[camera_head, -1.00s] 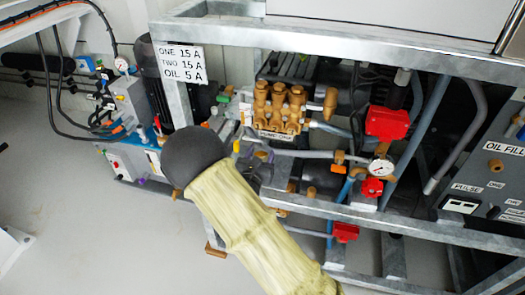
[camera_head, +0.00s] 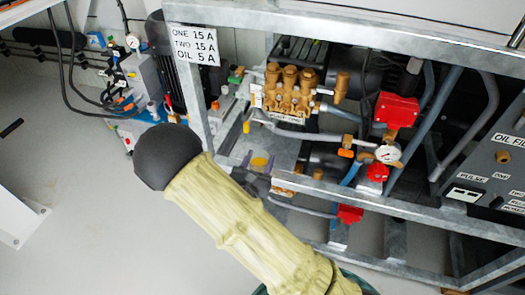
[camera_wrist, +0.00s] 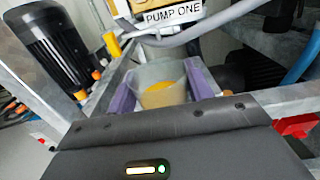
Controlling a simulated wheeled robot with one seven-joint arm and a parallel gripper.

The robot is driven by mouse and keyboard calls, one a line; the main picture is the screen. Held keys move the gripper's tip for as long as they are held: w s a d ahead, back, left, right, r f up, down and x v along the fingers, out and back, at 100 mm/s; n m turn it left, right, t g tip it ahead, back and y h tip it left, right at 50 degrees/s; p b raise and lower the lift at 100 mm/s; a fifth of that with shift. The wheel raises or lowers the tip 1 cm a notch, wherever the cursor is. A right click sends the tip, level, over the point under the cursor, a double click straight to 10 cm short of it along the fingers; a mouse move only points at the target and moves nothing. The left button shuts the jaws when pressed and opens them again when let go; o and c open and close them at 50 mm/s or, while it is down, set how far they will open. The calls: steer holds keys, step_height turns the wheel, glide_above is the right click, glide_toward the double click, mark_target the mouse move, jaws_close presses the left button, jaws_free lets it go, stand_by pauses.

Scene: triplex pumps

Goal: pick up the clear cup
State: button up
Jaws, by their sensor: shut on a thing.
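The clear cup (camera_wrist: 163,72) is a translucent tumbler with yellow-amber content showing low inside. In the wrist view it sits upright or nearly so between the two purple finger pads of my gripper (camera_wrist: 161,88), which is shut on it. The cup's lower part is hidden behind the gripper body. In the head view the cup (camera_head: 260,162) shows small and yellowish between the purple pads of my gripper (camera_head: 258,164), just beyond my dark wrist. I cannot tell whether its base touches anything.
The galvanised frame (camera_head: 400,42) surrounds the gripper's area. Brass pump heads (camera_head: 290,92) labelled PUMP ONE (camera_wrist: 173,16), a grey hose (camera_head: 300,132), a gauge (camera_head: 388,153) and red valve parts (camera_head: 396,110) are close by. Open floor (camera_head: 70,190) lies to the left.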

mark_target(256, 168)
steer(key=shift+p+v, duration=0.4)
steer(key=shift+v, duration=2.15)
